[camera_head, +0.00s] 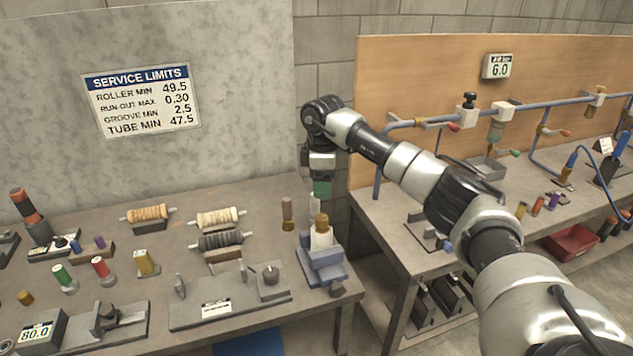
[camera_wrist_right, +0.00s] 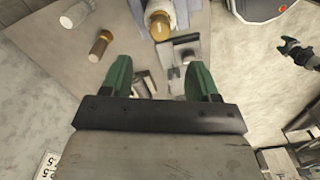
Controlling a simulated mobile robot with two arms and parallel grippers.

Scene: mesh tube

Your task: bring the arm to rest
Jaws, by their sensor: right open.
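My right arm comes in from the right in the head view and bends down at its wrist. The right gripper (camera_head: 321,190) hangs fingers down over the back right corner of the left workbench (camera_head: 262,205). In the right wrist view its two green fingers (camera_wrist_right: 160,82) are apart, with nothing between them. Beyond the fingers stand a brown-topped cylinder (camera_wrist_right: 101,45) and a white roller with an orange cap (camera_wrist_right: 159,24), both apart from the fingers.
A blue-grey cradle (camera_head: 322,265) holds the white roller below the gripper. Several wound rollers (camera_head: 221,240) lie on stands to the left. A second bench (camera_head: 400,235) with blue pipes stands at the right, across a narrow gap. A wall (camera_head: 240,60) rises behind.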

